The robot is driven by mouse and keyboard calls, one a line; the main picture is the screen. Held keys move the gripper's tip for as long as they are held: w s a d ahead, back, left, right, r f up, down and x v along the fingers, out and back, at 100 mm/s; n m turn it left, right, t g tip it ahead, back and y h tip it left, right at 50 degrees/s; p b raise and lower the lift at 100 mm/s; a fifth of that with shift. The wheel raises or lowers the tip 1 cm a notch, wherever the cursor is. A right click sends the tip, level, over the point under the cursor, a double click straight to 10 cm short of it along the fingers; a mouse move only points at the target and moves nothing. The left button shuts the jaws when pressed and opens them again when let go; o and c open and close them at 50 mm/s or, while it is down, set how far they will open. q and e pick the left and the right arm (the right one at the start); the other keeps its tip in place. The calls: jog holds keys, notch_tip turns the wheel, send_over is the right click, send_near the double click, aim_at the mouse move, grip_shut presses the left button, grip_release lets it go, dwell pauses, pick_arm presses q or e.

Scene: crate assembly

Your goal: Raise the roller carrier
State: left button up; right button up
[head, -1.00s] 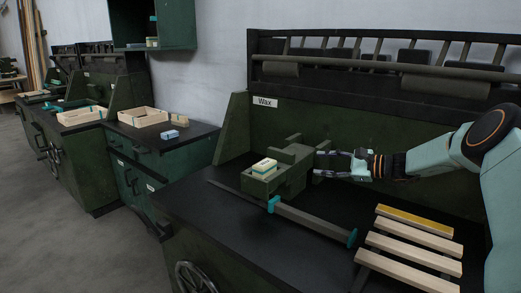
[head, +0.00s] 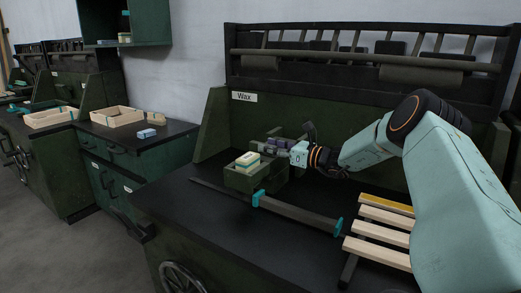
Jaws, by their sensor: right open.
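The dark green wax unit (head: 240,181) sits on the black worktop under the "Wax" label. Pale yellow-white blocks (head: 249,159) lie on its left part. I take the roller carrier to be the upper part of this unit; it is mostly hidden behind my right gripper, so I cannot tell its height. My right gripper (head: 272,145) is open, just above and behind the unit's right part. I cannot tell whether it touches it. A dark upright piece (head: 309,130) shows just behind the wrist; I cannot tell what it belongs to. My left gripper is not in view.
A dark bar with teal clamps (head: 295,209) lies across the worktop in front. A rack of pale wooden slats (head: 378,233) stands at the right, near my right arm. The worktop's left front is clear. Wooden trays (head: 118,116) stand on a farther bench.

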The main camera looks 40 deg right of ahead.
jog(key=shift+w+a+f, duration=0.1)
jog(key=shift+w+f, duration=0.05)
jog(key=shift+w, duration=0.35)
jog(key=shift+w+f, duration=0.15)
jog(key=shift+w, duration=0.35)
jog(key=shift+w+a+r+b, duration=0.25)
jog(key=shift+w+a+b, duration=0.1)
jog(key=shift+w, duration=0.1)
jog(key=shift+d+f, duration=0.1)
jog(key=shift+d, duration=0.05)
jog(key=shift+c, duration=0.7)
grip_shut()
